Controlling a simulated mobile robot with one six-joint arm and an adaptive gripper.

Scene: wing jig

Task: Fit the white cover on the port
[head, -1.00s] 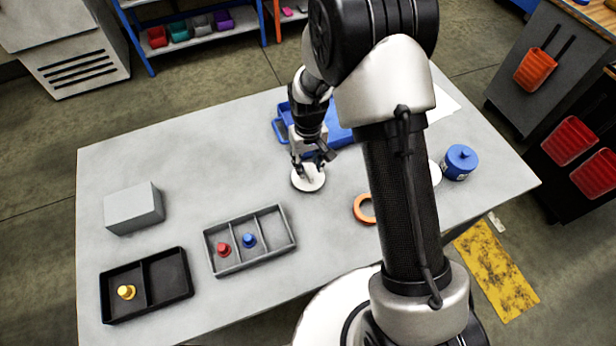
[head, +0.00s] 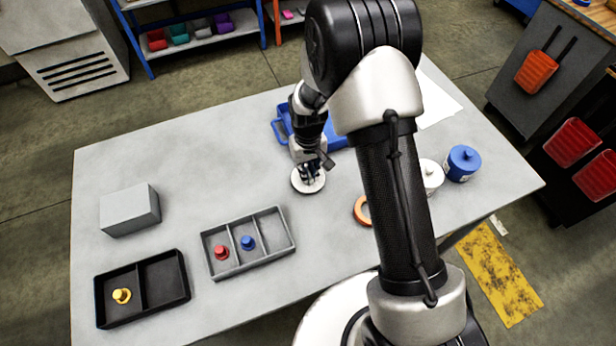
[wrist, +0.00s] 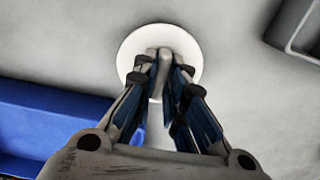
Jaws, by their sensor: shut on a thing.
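A round white cover (head: 298,187) lies on the grey table, left of its middle-right part, below my gripper. The wrist view shows it as a white disc (wrist: 133,45) with a pale upright grip at its centre. My gripper (head: 310,175) points down and is shut on that grip; its fingers (wrist: 166,72) hide part of it. The disc looks at or very near table height; I cannot tell whether it is lifted. I cannot make out a port for certain in either view.
A blue tray (head: 279,130) is behind my gripper. An orange ring (head: 360,210), a white lidded jar (head: 432,175) and a blue one (head: 462,163) are at right. A grey divided tray (head: 272,250), black tray (head: 165,280) and grey block (head: 130,210) are at left.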

